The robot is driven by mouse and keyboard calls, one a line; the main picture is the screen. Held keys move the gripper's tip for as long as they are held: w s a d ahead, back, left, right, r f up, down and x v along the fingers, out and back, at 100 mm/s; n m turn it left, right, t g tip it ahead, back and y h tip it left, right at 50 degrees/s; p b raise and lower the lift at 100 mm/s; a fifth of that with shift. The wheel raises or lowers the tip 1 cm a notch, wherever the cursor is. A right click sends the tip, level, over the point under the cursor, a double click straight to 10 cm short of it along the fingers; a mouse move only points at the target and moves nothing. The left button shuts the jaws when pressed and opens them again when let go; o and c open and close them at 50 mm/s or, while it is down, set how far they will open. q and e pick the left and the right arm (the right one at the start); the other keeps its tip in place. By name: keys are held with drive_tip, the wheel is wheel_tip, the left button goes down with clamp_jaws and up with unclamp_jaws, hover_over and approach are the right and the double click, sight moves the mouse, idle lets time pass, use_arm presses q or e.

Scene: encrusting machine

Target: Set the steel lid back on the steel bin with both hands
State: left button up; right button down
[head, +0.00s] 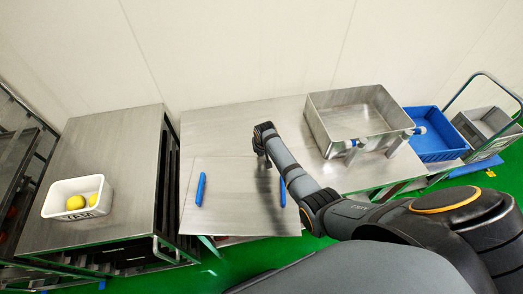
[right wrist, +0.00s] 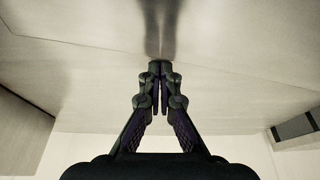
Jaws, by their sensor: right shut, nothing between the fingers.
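The steel lid (head: 240,205) lies flat on the steel table, with a blue handle (head: 200,188) at its left side and another blue handle (head: 283,192) at its right side, partly hidden by my right arm. The open steel bin (head: 320,133) stands on the table to the right of the lid. My right gripper (head: 264,158) is shut and empty over the lid's far right part, away from the right handle. In the right wrist view its closed fingers (right wrist: 160,68) point at a bare steel surface; contact is unclear. My left gripper is not in view.
A steel cart (head: 110,150) on the left carries a white tub (head: 62,212) with yellow balls. Blue crate (head: 450,155) and grey crate (head: 467,130) stand to the right of the bin. A pale wall closes the back. Bare table lies behind the lid.

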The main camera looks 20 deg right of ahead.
drive_tip(key=v, duration=1.1)
drive_tip(key=shift+r, duration=0.35)
